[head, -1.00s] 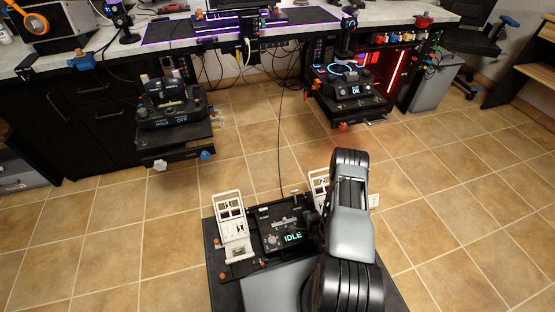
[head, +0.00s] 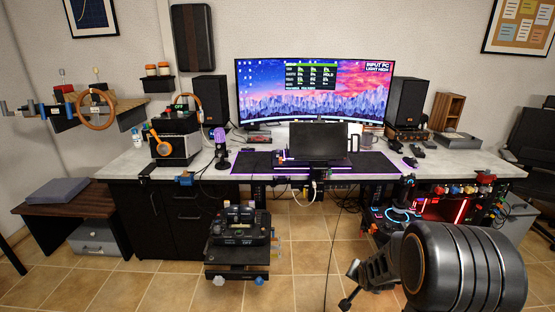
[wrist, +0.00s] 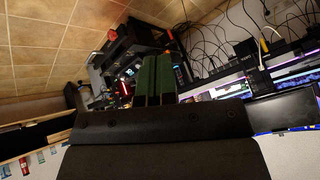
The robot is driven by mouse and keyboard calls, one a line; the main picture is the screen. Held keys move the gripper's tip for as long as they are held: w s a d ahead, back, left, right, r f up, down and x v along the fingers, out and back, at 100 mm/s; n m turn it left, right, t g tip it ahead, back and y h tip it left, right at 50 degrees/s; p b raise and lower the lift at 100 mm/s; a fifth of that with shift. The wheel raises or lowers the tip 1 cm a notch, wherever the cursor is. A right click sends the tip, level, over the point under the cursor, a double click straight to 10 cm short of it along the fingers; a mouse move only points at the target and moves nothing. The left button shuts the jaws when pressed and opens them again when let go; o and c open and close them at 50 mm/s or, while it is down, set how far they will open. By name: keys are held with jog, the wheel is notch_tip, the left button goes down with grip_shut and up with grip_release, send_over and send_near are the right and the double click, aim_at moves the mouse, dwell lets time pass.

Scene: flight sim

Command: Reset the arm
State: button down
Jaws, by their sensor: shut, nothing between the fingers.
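My arm shows in the head view as a large black ribbed link at the lower right, in front of the desk's right end. My gripper (wrist: 158,60) shows in the wrist view as dark green fingers lying side by side. The fingers are shut with nothing held between them. Behind their tips, the wrist view shows a tilted scene of tiled floor, dark equipment with red lights and hanging cables. In the head view I cannot clearly make out the fingertips.
A long desk (head: 200,165) carries a wide monitor (head: 290,95), speakers and a laptop (head: 318,142). A control unit (head: 240,232) stands low in front, left of centre. Red-lit gear (head: 440,208) is under the right end. Tiled floor (head: 165,285) is open at the lower left.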

jog(key=s+a+r+n+g+p, duration=0.1)
jog(key=s+a+r+n+p, duration=0.1)
jog(key=s+r, duration=0.4)
jog(key=s+a+r+n+g+y+p, duration=0.1)
jog(key=s+a+r+n+p, duration=0.2)
jog(key=r, duration=1.1)
jog(key=s+a+r+n+g+p, duration=0.1)
jog(key=s+a+r+n+p, duration=0.1)
jog(key=s+a+r+p, duration=0.2)
jog(key=s+r+p, duration=0.3)
jog(key=s+r, duration=0.3)
jog(key=r, duration=0.1)
jog(key=shift+a+p, duration=0.2)
jog(key=shift+p, duration=0.1)
